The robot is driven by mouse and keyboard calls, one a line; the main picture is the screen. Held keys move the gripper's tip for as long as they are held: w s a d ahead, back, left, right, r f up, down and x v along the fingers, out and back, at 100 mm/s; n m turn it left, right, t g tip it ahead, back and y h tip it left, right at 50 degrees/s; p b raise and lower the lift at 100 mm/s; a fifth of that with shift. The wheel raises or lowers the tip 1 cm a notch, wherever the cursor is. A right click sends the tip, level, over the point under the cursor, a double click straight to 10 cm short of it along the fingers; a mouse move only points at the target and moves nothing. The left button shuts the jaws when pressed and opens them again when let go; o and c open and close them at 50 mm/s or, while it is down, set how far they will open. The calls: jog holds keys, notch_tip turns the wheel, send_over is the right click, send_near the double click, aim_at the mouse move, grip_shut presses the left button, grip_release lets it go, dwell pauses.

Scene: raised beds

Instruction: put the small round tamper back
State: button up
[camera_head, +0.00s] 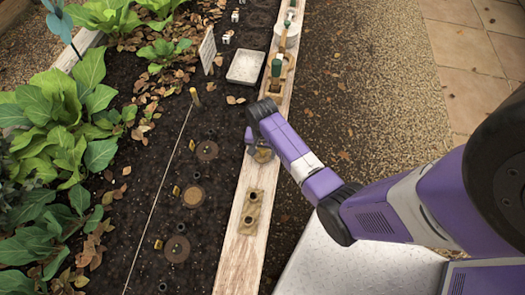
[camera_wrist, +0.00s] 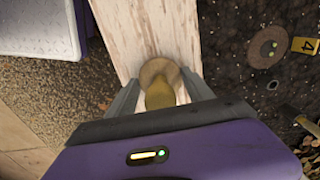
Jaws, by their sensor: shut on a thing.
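My gripper (camera_wrist: 160,98) is shut on the small round tamper (camera_wrist: 158,70), which has a round brown disc and an olive-yellow handle. The disc shows beyond the fingers, over the pale wooden edge board (camera_wrist: 135,35) of the bed. In the head view, my gripper (camera_head: 260,152) is over the same board, and the tamper is mostly hidden behind it. I cannot tell whether the disc touches the board. A tan holder plate (camera_head: 252,221) with dark round sockets lies on the board nearer to me.
Round brown discs (camera_head: 193,195) with small yellow markers lie in the soil beside a string line. A white tray (camera_head: 245,67), a sign (camera_head: 207,50), a green-handled tool (camera_head: 276,68) and a white pot (camera_head: 289,36) stand farther back. Leafy plants (camera_head: 60,120) fill the left. Gravel lies right.

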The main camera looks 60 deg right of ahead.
jog(key=o, duration=1.2)
